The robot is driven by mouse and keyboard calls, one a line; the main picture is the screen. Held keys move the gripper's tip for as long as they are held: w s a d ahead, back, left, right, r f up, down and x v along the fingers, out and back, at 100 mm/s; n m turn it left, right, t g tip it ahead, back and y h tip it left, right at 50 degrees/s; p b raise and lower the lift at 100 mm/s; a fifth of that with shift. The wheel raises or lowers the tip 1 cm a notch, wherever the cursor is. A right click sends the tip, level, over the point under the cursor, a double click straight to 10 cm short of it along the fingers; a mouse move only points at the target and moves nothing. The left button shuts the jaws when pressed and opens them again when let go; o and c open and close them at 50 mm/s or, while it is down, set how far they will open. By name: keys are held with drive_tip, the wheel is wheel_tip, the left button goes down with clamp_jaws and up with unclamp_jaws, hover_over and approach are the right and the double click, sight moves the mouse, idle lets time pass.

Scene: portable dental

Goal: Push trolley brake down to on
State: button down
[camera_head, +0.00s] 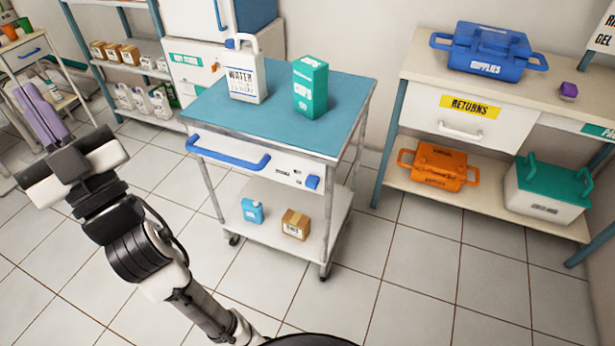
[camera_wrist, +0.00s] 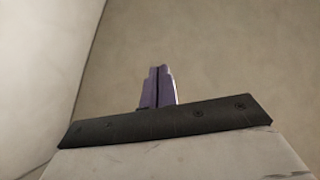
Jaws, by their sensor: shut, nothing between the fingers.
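The trolley (camera_head: 215,118) stands in the middle of the head view, with a teal top, a white front panel and a blue bar handle (camera_head: 228,153). A small blue tab (camera_head: 312,182) sits at the right end of its front panel, beside small dark markings. It looks like the brake, but its setting is too small to read. My gripper (camera_head: 26,90), with purple fingers, is raised at the far left, well apart from the trolley. The fingers are shut and empty; they also show together in the wrist view (camera_wrist: 158,72). The trolley is not in the wrist view.
A white water jug (camera_head: 245,75) and a green carton (camera_head: 310,87) stand on the trolley top. A returns bench (camera_head: 405,72) stands at right. Tiled floor before the trolley is clear.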

drive_tip(key=w+d+f+m+t+h+p, duration=0.1)
drive_tip(key=w+d+f+m+h, duration=0.4)
drive_tip(key=w+f+h, duration=0.25)
drive_tip(key=w+d+f+m+t+h+p, duration=0.1)
drive_tip(key=w+d+f+m+h, duration=0.35)
drive_tip(key=w+f+h, duration=0.35)
drive_tip(key=d+f+m+g+h+p, duration=0.1)
drive_tip(key=d+f+m+g+h, duration=0.5)
drive_tip(key=d+f+h, duration=0.5)
drive_tip(key=d+f, duration=0.5)
drive_tip(key=d, duration=0.1)
drive_tip(key=shift+s+d+f, duration=0.15)
drive_tip(key=shift+s+d, duration=0.2)
drive_tip(key=shift+d, duration=0.05)
